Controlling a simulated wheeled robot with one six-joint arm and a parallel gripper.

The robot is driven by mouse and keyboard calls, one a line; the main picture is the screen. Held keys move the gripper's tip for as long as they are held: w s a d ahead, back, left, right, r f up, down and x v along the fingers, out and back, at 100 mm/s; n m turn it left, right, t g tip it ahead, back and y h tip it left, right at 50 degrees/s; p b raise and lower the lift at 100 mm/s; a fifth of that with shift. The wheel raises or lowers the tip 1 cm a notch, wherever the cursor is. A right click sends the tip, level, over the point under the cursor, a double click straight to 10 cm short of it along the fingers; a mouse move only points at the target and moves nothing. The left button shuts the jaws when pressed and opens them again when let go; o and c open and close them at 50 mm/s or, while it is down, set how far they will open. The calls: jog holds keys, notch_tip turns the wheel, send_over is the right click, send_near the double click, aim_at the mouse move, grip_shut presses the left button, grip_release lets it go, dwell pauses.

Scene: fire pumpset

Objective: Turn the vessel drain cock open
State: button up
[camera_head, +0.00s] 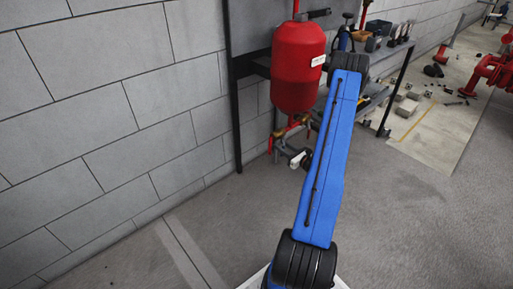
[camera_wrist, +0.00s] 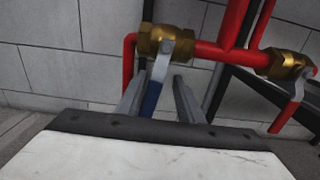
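The red vessel (camera_head: 298,68) hangs by the wall in the head view, with red pipework and small brass fittings (camera_head: 280,133) below it. In the wrist view a brass cock (camera_wrist: 160,40) sits on a horizontal red pipe. Its lever has a blue grip (camera_wrist: 153,97) and points down, across the pipe. My gripper (camera_wrist: 158,92) is open, with one finger on each side of the blue grip. A gap shows between the lever and the right finger; the left finger is close, and I cannot tell whether it touches. In the head view my arm hides part of the pipework.
A second brass valve (camera_wrist: 285,63) with a red lever (camera_wrist: 288,112) is at the right of the wrist view. Red pipes rise between the two valves. A grey block wall (camera_head: 100,100) stands behind. The floor (camera_head: 410,220) at front right is clear.

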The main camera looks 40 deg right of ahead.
jog(key=s+d, duration=0.1)
jog(key=s, duration=1.4)
jog(key=w+a+r+n+g+y, duration=0.2)
jog(key=a+r+n+g+y, duration=0.2)
jog(key=a+r+n, duration=0.3)
jog(key=w+a+r+n+g+y, duration=0.3)
jog(key=a+r+n+g+y, duration=0.2)
jog(key=a+r, duration=0.6)
jog(key=shift+w+a+n+y, duration=0.35)
jog(key=shift+a+n+y, duration=0.75)
jog(key=shift+a, duration=2.35)
